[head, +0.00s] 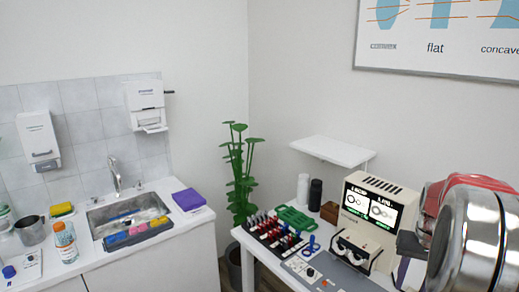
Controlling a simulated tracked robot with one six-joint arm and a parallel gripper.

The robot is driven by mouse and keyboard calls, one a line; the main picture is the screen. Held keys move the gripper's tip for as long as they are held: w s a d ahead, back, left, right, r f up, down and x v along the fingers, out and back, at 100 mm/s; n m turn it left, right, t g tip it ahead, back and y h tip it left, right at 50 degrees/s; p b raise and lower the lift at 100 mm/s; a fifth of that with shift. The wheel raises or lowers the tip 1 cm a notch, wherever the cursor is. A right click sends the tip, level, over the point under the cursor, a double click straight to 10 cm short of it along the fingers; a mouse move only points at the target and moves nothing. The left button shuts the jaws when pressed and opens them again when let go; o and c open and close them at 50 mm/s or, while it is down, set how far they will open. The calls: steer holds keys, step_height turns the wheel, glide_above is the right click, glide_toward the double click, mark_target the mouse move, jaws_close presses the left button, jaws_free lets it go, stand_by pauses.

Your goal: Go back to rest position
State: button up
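Large metallic rounded parts with a red band, apparently links of my arm, fill the lower right of the head view. They hide the right end of the instrument table (262,262). My gripper's fingers do not show, so its opening and anything in it cannot be seen. A dark part sticks out to the left of the links, in front of the beige eye-test machine (371,212).
Trays of small tools (275,235), a green tray (296,219) and two bottles (309,191) crowd the table. A white shelf (333,151) juts from the wall above. A plant (240,175) separates it from the sink counter (185,220). A framed chart (440,40) hangs upper right.

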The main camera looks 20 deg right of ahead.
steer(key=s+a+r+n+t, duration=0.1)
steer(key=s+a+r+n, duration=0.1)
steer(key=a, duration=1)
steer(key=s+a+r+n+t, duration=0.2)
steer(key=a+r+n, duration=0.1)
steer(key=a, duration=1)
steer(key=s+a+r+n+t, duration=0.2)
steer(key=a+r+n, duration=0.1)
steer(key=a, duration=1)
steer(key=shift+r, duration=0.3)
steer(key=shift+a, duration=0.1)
